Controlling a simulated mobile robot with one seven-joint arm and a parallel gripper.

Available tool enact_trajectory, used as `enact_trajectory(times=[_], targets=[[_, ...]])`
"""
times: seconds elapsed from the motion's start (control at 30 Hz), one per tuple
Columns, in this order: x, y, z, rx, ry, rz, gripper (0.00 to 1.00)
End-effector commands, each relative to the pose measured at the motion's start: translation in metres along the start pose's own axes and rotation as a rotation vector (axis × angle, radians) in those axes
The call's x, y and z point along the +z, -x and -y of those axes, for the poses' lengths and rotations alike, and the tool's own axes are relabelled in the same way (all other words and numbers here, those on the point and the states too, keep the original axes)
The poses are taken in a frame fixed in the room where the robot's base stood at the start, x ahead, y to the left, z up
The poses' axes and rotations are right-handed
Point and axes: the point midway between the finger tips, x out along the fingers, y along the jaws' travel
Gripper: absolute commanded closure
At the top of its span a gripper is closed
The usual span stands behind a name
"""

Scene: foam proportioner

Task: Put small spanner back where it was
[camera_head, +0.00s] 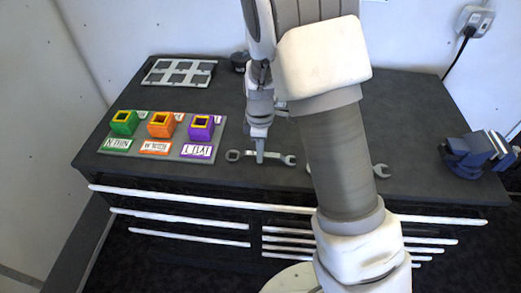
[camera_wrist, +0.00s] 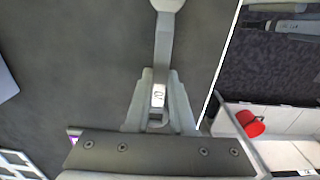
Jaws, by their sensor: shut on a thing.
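A grey spanner (camera_head: 275,158) lies crosswise near the front edge of the dark worktop, ring end at left and open jaw at right. My gripper (camera_head: 260,157) points down and is shut on its shaft. In the wrist view the spanner (camera_wrist: 163,45) runs up from between my gripper's fingers (camera_wrist: 158,105). I cannot tell whether it rests on the worktop or hangs just above it. A second spanner (camera_head: 381,171) shows only its right end, the rest hidden behind my arm. Their sizes are hard to compare.
The dark worktop (camera_head: 215,100) has a grey board (camera_head: 190,155) with green, orange and purple square blocks at left, a panelled tray (camera_head: 180,72) behind it, and a blue vise (camera_head: 475,150) at right. White drawer handles line the front. A red object (camera_wrist: 250,123) shows in the wrist view.

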Motion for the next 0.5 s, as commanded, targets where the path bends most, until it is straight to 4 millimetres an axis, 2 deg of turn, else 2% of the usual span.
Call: enact_trajectory(times=[0.27, 0.3, 0.47, 0.5], targets=[[0.0000, -0.0033, -0.0004, 0.001, 0.000, -0.001, 1.00], [0.0000, -0.0035, -0.0003, 0.001, 0.000, -0.001, 0.76], [0.0000, -0.0022, -0.0002, 0.000, 0.000, -0.001, 0.48], [0.0000, -0.0022, -0.0001, 0.000, 0.000, -0.001, 0.48]])
